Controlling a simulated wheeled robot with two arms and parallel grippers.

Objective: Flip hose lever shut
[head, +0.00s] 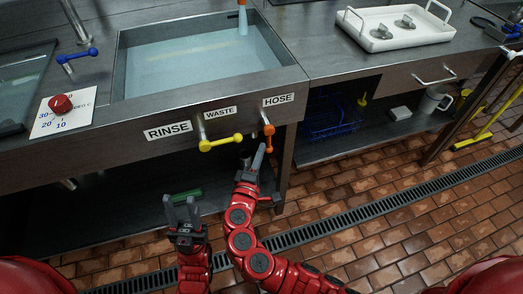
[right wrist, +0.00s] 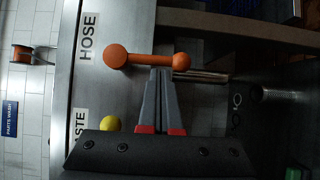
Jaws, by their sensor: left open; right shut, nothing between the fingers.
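The orange hose lever (head: 269,138) is on the counter front below the HOSE label (head: 278,99) and hangs down in the head view. In the right wrist view the orange lever (right wrist: 150,61) is a bar with a ball at each end, its large ball beside the HOSE label (right wrist: 88,38). My right gripper (head: 261,149) is shut and empty, close beside the lever's lower part. In the right wrist view its fingertips (right wrist: 161,70) meet the bar's edge; I cannot tell whether they touch. My left gripper (head: 181,200) is open and empty, low and to the left.
The yellow waste lever (head: 221,143) lies horizontal just left of the orange one. A blue lever (head: 78,58) and a red dial (head: 60,104) are on the counter further left. A water-filled sink (head: 207,95) is behind. A dark shelf space is below; a metal leg stands right of the lever.

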